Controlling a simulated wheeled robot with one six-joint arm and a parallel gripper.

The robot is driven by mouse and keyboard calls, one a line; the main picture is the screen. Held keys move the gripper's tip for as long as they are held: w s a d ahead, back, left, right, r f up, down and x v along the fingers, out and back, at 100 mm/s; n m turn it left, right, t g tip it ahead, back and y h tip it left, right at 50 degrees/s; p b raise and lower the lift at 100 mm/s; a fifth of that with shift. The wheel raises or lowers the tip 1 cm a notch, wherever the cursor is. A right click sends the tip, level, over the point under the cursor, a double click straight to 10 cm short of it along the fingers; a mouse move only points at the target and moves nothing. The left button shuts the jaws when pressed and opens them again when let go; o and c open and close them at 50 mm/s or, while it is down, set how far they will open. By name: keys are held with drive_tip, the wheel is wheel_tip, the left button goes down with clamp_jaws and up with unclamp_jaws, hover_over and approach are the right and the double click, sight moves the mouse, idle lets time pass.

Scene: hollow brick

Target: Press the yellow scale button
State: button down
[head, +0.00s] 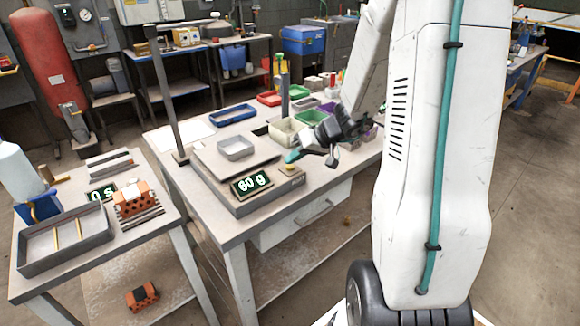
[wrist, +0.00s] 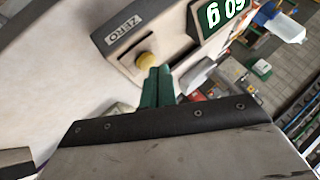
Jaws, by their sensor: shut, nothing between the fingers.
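The yellow scale button (head: 290,167) sits on a small panel at the right front corner of the scale (head: 232,203). In the wrist view the button (wrist: 147,60) is round and beside a label reading ZERO (wrist: 123,29). A small grey tray (head: 236,149) stands on the scale plate. My gripper (head: 292,156) is shut and empty, its teal fingertips just above the button. In the wrist view the fingertips (wrist: 159,74) are right beside the button; I cannot tell whether they touch it.
Coloured bins, including a pale one (head: 283,131), stand behind the gripper on the workbench. A dark post (head: 167,95) rises at the bench's left. A left side table holds an orange hollow brick (head: 137,203) and a grey tray (head: 64,241). Another brick (head: 142,297) lies below.

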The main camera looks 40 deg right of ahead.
sight(294, 167)
drive_tip(key=shift+f, duration=0.35)
idle(0.5)
drive_tip(key=shift+r, duration=0.8)
drive_tip(key=shift+r, duration=2.5)
